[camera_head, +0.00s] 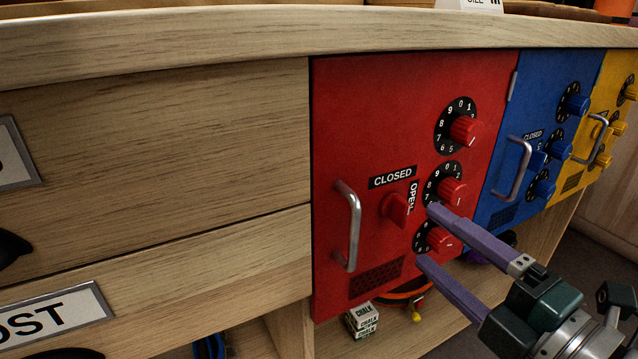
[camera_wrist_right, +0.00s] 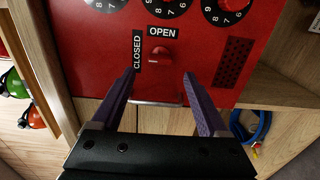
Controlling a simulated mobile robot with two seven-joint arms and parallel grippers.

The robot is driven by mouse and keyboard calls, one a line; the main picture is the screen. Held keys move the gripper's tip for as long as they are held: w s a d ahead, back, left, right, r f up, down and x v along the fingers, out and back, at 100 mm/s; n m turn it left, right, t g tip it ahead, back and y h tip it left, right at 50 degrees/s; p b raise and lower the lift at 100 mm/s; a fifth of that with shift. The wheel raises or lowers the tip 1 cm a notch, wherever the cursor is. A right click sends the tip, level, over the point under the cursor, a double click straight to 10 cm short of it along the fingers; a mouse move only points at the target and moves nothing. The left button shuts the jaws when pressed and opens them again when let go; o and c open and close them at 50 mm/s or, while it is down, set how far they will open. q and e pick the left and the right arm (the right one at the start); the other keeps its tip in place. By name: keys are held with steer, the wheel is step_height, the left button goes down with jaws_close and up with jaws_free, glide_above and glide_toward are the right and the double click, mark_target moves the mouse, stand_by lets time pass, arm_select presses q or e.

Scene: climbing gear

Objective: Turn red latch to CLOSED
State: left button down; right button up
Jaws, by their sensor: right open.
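The red latch (camera_head: 396,208) is a small red knob on the red locker door (camera_head: 400,110). The CLOSED label (camera_head: 393,178) is above it and the OPEN label (camera_head: 412,198) is at its right. The latch appears to point toward OPEN. My right gripper (camera_head: 426,234) is open, with its two purple fingers reaching toward the door from the lower right. In the right wrist view, the latch (camera_wrist_right: 162,55) lies just beyond and between the fingertips (camera_wrist_right: 159,75), apparently apart from them. My left gripper is not in view.
Several numbered red dials (camera_head: 465,130) sit right of the latch, close to my fingers. A metal handle (camera_head: 350,226) stands out at its left. Blue (camera_head: 545,95) and yellow (camera_head: 615,75) doors are to the right. A chalk box (camera_head: 362,320) sits on the shelf below.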

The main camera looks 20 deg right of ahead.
steer(key=s, duration=0.4)
steer(key=shift+s+d, duration=0.2)
steer(key=shift+s, duration=0.1)
steer(key=shift+p, duration=0.3)
step_height(320, 180, up, 20)
steer(key=d+m+g+h+p, duration=0.2)
steer(key=m+g+h+p, duration=0.3)
steer(key=m+p, duration=1.15)
steer(key=s+a+r+g+y+p, duration=0.2)
steer(key=s+a+r+g+p, duration=0.35)
steer(key=r+p, duration=0.6)
steer(key=s+a+r+g+y+p, duration=0.2)
steer(key=s+a+r+g+p, duration=0.35)
steer(key=p, duration=0.95)
step_height(320, 180, up, 38)
steer(key=d+t+p, duration=0.1)
steer(key=d+p, duration=0.1)
steer(key=p, duration=3.3)
steer(key=shift+t, duration=0.3)
steer(key=shift+d+f+m, duration=0.1)
steer(key=shift+m, duration=0.15)
